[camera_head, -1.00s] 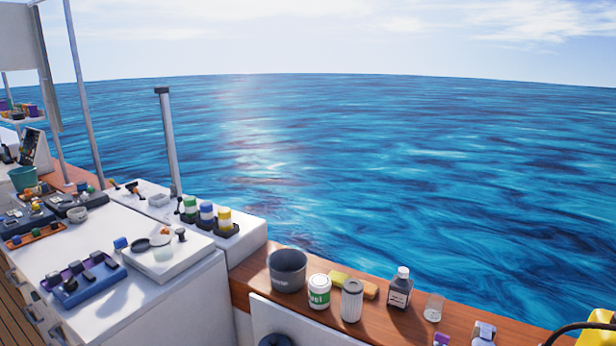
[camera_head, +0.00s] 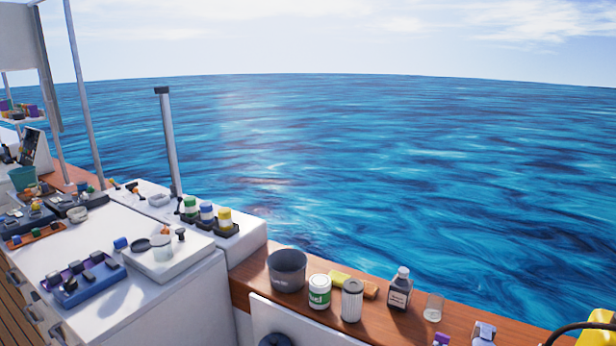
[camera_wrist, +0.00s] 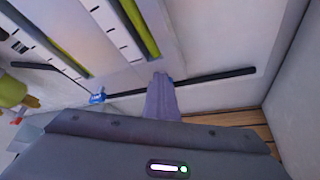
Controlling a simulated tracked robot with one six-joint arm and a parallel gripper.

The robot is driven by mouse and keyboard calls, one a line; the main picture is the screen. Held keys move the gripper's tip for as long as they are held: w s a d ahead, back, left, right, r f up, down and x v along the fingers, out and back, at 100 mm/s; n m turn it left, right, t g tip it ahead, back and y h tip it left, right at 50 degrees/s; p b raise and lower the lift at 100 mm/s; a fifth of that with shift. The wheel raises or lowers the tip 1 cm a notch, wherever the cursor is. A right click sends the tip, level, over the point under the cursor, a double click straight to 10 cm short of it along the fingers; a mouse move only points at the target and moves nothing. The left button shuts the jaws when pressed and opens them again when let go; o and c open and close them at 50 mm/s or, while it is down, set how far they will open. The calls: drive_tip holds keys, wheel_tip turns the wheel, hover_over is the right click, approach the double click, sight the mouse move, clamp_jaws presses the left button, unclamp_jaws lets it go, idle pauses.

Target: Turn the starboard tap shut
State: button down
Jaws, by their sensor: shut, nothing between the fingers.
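My gripper (camera_wrist: 161,95) shows in the wrist view as a grey-violet finger shape, shut and empty. It lies in front of a pale panel, with its tip close to or over a dark thin bar (camera_wrist: 215,78); I cannot tell if they touch. A small blue piece (camera_wrist: 97,96) sits at the left of this bar and may be a tap handle. A red piece (camera_wrist: 17,120) shows at the far left beside a yellow-green rounded part (camera_wrist: 12,90). I cannot tell which of these is the starboard tap. The head view does not show my gripper or a clear tap.
Pale panel walls (camera_wrist: 285,60) and a wooden floor strip (camera_wrist: 232,118) lie right of my gripper. Yellow-green strips (camera_wrist: 138,27) run above. In the head view a grey pot (camera_head: 287,270), a green-labelled tin (camera_head: 319,292) and a dark bottle (camera_head: 400,290) stand on a wooden ledge.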

drive_tip(key=shift+s+d+f, duration=0.15)
drive_tip(key=shift+d, duration=0.05)
drive_tip(key=shift+d+r, duration=0.2)
drive_tip(key=shift+r, duration=0.2)
drive_tip(key=shift+s, duration=0.15)
drive_tip(key=s+a, duration=0.2)
drive_tip(key=s, duration=0.1)
drive_tip(key=s+a, duration=0.1)
drive_tip(key=s, duration=0.1)
idle(0.7)
